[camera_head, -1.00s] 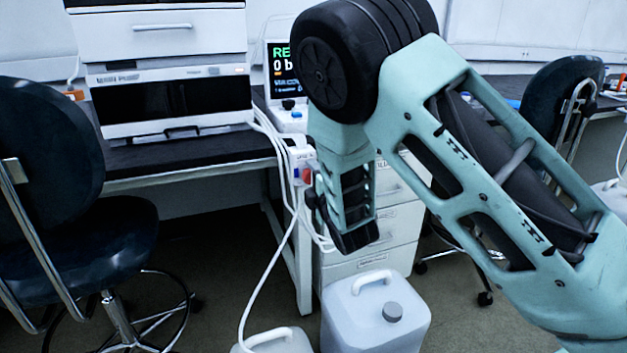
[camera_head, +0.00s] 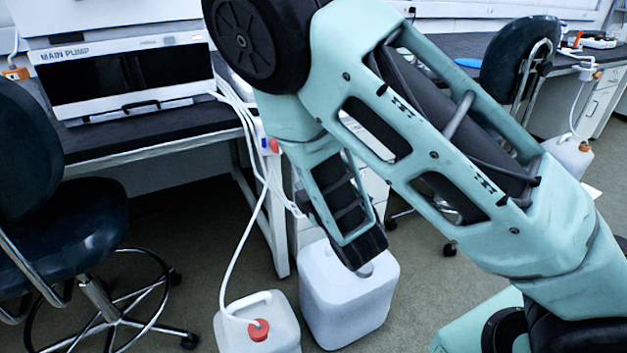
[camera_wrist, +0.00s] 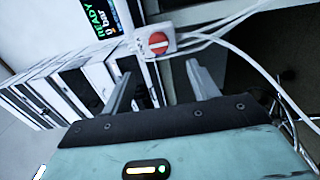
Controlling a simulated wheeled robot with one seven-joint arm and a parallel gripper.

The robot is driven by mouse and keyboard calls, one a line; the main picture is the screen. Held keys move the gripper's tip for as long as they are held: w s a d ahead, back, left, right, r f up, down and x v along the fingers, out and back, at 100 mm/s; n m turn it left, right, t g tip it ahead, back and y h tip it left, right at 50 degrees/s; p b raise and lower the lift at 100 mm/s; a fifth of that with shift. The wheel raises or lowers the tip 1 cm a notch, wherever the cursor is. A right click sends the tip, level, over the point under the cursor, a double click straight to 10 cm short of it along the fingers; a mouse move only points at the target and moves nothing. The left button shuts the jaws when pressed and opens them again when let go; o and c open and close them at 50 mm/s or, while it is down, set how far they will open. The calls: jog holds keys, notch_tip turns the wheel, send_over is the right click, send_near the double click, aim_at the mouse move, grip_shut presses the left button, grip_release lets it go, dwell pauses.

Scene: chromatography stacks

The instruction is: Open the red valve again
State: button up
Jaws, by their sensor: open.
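The red valve (camera_wrist: 158,42) is a round red knob with a pale bar across it, on a white housing with white tubes. In the wrist view it lies ahead of my gripper (camera_wrist: 158,72), roughly in line with the gap between the fingers. The two grey fingers are apart, with nothing between them; the knob looks beyond their tips, and I see no contact. In the head view the red valve (camera_head: 273,146) shows at the bench corner beside a small blue part, just left of my arm. My fingers are hidden there.
A display (camera_wrist: 98,20) reading READY and bar stands by the valve. White tubes (camera_head: 262,190) hang from the bench corner to a red-capped jug (camera_head: 257,328). A larger white jug (camera_head: 345,300) stands beside it. Chairs (camera_head: 60,200) (camera_head: 520,65) stand left and at the back right.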

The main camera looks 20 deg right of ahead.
jog(key=shift+s+d+r+p, duration=0.1)
jog(key=shift+s+r+p, duration=0.05)
jog(key=shift+s+p, duration=2.7)
jog(key=shift+w+p, duration=0.3)
jog(key=shift+w, duration=0.1)
jog(key=a+f+m+g, duration=0.2)
jog(key=a+m+g, duration=0.35)
jog(key=m, duration=0.25)
jog(key=s+a+r+m+g+y, duration=0.1)
jog(key=s+a+r+g, duration=0.35)
jog(key=s, duration=0.25)
jog(key=s+a+r+m+g+y, duration=0.1)
jog(key=s+a+r+g+y, duration=0.15)
jog(key=s+g, duration=0.4)
jog(key=s+d+r+m+g+h, duration=0.15)
jog(key=s+d+r+h, duration=0.25)
jog(key=s+r, duration=0.5)
notch_tip(320, 180, up, 18)
jog(key=s+p, duration=0.1)
jog(key=p, duration=1.9)
jog(key=shift+s+r+p, duration=0.15)
jog(key=shift+s+p, duration=0.2)
jog(key=shift+s, duration=0.05)
